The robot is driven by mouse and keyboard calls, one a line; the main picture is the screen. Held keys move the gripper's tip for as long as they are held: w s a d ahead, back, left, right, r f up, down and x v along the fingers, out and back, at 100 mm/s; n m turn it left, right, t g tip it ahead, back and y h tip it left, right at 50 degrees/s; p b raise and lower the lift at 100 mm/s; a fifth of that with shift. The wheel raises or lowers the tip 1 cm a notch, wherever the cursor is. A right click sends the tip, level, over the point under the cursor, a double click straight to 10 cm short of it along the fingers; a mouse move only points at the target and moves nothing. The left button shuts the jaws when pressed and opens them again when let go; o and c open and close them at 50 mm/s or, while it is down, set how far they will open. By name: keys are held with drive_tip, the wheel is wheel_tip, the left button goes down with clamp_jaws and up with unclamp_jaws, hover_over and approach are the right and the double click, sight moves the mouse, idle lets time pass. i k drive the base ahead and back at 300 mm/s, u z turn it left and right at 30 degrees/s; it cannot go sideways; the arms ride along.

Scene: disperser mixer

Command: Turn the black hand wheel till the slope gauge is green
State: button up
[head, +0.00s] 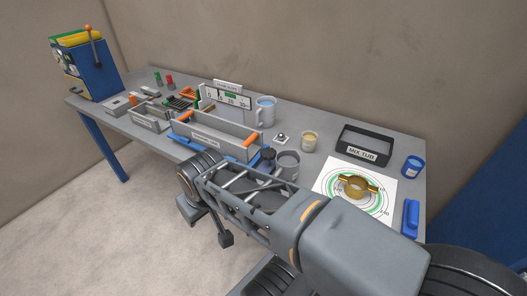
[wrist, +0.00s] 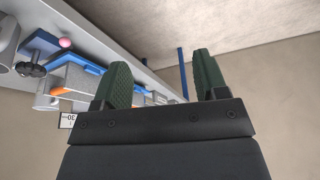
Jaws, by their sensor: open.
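The black hand wheel (head: 268,154) stands on a blue base at the front edge of the bench, by the right end of a grey tray with orange handles. It also shows at the left of the wrist view (wrist: 30,69). The slope gauge (head: 232,99) is a white scale plate with numbers and a green patch, behind the tray; its pointer reading is too small to tell. Its end marked 30 shows upside down in the wrist view (wrist: 68,120). My gripper (wrist: 160,62) is open and empty, its green-padded fingers apart from the wheel, in front of the bench.
A long grey tray (head: 213,139) stands left of the wheel, a grey mug (head: 287,165) right of it. Floor at front left is clear.

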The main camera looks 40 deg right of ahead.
sight(268, 154)
drive_tip(key=z, duration=1.15)
drive_tip(key=i, duration=0.2)
drive_tip(key=u, duration=0.2)
